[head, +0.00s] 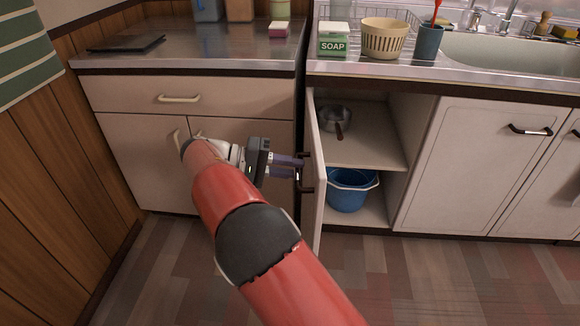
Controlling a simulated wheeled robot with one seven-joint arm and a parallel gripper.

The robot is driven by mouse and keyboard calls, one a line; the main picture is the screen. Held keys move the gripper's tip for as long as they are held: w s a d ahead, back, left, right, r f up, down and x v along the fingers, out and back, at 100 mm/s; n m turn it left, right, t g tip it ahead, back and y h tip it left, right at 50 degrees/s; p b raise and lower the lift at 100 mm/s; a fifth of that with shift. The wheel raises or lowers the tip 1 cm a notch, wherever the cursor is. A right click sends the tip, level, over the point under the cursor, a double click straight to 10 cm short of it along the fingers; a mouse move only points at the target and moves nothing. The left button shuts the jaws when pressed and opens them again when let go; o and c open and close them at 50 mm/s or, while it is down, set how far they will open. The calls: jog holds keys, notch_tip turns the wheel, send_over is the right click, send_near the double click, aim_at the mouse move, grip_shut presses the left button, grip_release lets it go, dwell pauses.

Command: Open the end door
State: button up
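The end door (320,200) of the counter under the sink stands swung out, seen nearly edge-on, and the cabinet behind it is open to view. Its dark handle (306,186) is on the door's left-facing side. My gripper (301,167) reaches in from the left with its two purple fingers at the handle. The fingers show a small gap between them. I cannot tell whether they clamp the handle or only rest beside it, as the tips overlap it in this view.
Inside the cabinet are a pot (335,121) on the shelf and a blue bucket (350,192) below. A left cabinet (120,155) with a drawer stands behind my arm. Soap (333,40), a basket (384,38) and a cup (428,42) stand on the counter. The floor in front is clear.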

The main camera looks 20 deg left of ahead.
jog(key=shift+o, duration=1.1)
jog(key=shift+a, duration=0.1)
jog(key=p+v, duration=0.3)
jog(key=v, duration=0.4)
jog(key=shift+s+a+p, duration=0.15)
jog(key=shift+a+p, duration=0.1)
jog(key=shift+p, duration=0.05)
jog(key=shift+r, duration=0.1)
